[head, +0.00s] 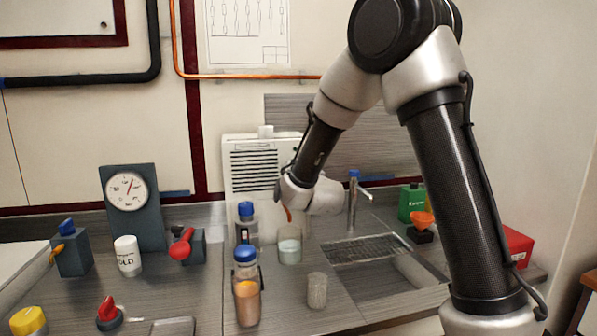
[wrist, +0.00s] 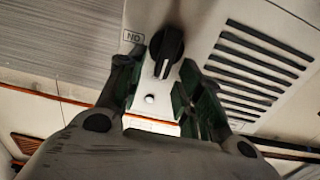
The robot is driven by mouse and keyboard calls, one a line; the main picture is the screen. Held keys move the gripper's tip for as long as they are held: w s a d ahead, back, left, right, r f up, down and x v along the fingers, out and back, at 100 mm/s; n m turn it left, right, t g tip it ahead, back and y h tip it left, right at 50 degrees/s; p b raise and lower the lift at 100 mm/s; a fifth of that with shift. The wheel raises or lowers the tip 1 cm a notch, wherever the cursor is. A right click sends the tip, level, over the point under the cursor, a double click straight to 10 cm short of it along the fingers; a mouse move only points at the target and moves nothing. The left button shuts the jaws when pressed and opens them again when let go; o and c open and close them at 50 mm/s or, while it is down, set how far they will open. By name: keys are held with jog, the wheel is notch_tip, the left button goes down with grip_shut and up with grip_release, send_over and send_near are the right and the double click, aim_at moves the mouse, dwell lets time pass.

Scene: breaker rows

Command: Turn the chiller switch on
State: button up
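The chiller looks to be the white vented box (head: 254,160) against the back wall in the head view; its slotted front panel (wrist: 225,40) fills much of the wrist view. A black rotary knob (wrist: 168,45) with a white pointer line is on this panel. The line points down in the wrist picture. An upside-down ON label (wrist: 133,37) sits left of the knob. My gripper (wrist: 160,78) is open, its dark fingers spread with the knob just beyond the gap between them. I cannot tell whether they touch it. In the head view my wrist hides the knob.
A small round light stud (wrist: 150,99) is on the panel below the knob. Blue-capped bottles (head: 246,290) and a beaker (head: 290,245) stand on the counter below my wrist. A tap (head: 353,200) and sink are to the right; a gauge (head: 127,191) stands at left.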

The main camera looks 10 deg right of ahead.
grip_shut()
jog(key=shift+m, duration=0.3)
jog(key=shift+d+f+m, duration=0.4)
jog(key=shift+f+m, duration=0.05)
jog(key=shift+m, duration=2.4)
jog(key=shift+d+f+m, duration=0.4)
jog(key=shift+d+m, duration=0.05)
jog(key=shift+m, duration=2.45)
jog(key=shift+d+f+m, duration=0.4)
jog(key=shift+f+m, duration=0.05)
jog(key=shift+m, duration=2.4)
